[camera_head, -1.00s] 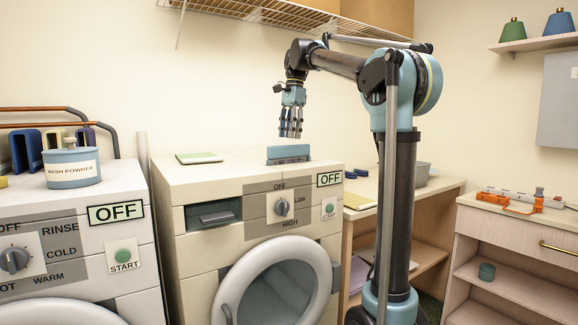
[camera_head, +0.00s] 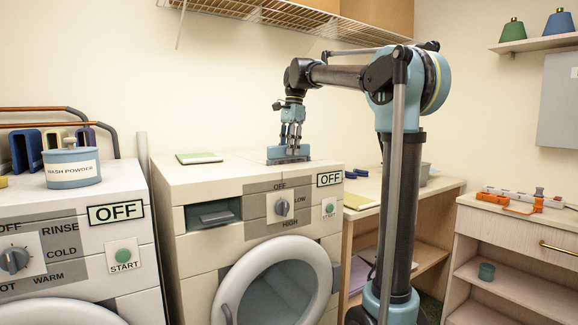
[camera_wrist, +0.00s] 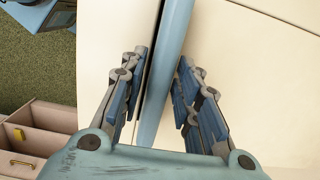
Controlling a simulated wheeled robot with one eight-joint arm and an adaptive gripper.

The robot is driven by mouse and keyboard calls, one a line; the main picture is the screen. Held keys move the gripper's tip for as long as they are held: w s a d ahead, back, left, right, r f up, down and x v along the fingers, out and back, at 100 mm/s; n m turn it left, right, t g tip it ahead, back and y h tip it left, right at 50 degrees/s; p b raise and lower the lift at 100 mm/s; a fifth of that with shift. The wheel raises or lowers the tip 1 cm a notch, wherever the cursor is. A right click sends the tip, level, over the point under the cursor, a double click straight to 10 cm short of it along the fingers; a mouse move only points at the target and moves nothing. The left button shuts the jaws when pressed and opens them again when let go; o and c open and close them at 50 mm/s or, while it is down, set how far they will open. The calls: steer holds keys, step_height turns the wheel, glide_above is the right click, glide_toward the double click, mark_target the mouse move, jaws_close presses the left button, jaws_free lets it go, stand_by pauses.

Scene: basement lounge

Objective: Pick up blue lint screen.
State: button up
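The blue lint screen (camera_head: 273,157) lies on top of the right-hand machine, near its back right. In the head view my gripper (camera_head: 290,151) is right above it, pointing down, with the fingers overlapping its middle. In the wrist view the lint screen (camera_wrist: 170,55) is a long blue strip running between the two fingers of my gripper (camera_wrist: 161,75). One finger is on each side of it, and the fingers are spread. A dark band shows along its left side.
A green flat pad (camera_head: 199,158) lies left on the same machine top (camera_head: 228,172). A wash powder tub (camera_head: 72,170) stands on the left machine. A wire shelf (camera_head: 270,12) hangs above. A wooden desk (camera_head: 430,186) stands to the right.

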jaws_close()
